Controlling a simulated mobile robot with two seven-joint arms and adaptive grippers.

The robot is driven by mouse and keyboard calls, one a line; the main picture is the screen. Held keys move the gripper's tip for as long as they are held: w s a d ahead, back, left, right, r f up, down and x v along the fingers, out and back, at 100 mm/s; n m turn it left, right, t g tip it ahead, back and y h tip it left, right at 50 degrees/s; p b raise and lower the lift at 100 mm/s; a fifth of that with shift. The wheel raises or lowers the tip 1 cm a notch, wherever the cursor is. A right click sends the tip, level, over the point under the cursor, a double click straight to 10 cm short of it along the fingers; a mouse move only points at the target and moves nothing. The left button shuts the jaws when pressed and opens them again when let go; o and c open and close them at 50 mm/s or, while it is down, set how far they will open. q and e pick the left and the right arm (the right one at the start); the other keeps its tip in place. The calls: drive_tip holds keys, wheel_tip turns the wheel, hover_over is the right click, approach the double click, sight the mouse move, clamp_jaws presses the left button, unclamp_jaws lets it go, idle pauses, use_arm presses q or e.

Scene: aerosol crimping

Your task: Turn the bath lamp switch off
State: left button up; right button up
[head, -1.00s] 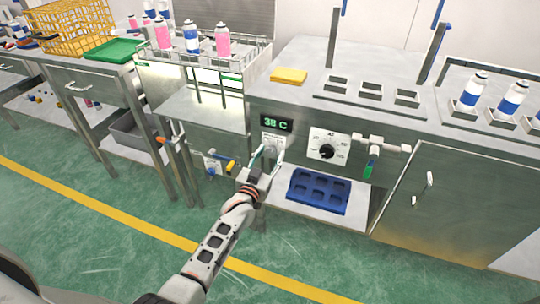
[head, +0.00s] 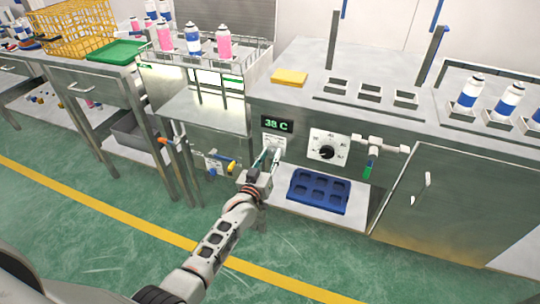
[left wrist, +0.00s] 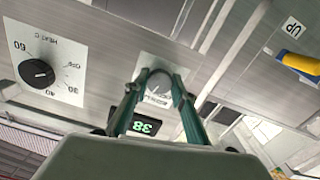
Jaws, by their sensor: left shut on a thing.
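The bath lamp switch plate (head: 274,138) is a small pale plate on the front of the steel bath cabinet, just under the green 38 C display (head: 277,124). My left gripper (head: 271,153) reaches up to it. In the left wrist view the green fingers of the left gripper (left wrist: 158,76) converge in front of the pale plate (left wrist: 150,66). They are shut on the switch, which is mostly hidden between the fingertips, so its position cannot be read. My right gripper is not in view.
A heater dial (head: 327,152) sits right of the switch, with a valve with a green handle (head: 373,166) beyond it. A blue tray (head: 319,190) lies on the shelf below. The green floor in front is clear.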

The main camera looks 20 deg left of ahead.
use_arm(q)
drive_tip(key=shift+r+n, duration=0.15)
drive_tip(key=shift+n, duration=0.35)
drive_tip(key=shift+n+p, duration=0.3)
drive_tip(key=shift+n, duration=1.5)
drive_tip(key=n, duration=0.3)
drive_tip(key=shift+n, duration=0.7)
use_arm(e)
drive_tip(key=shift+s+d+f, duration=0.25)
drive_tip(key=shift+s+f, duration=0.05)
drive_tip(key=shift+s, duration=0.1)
use_arm(q)
drive_tip(key=shift+f, duration=0.2)
drive_tip(key=shift+d, duration=0.1)
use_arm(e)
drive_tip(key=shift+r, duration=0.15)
use_arm(q)
drive_tip(key=o, duration=1.1)
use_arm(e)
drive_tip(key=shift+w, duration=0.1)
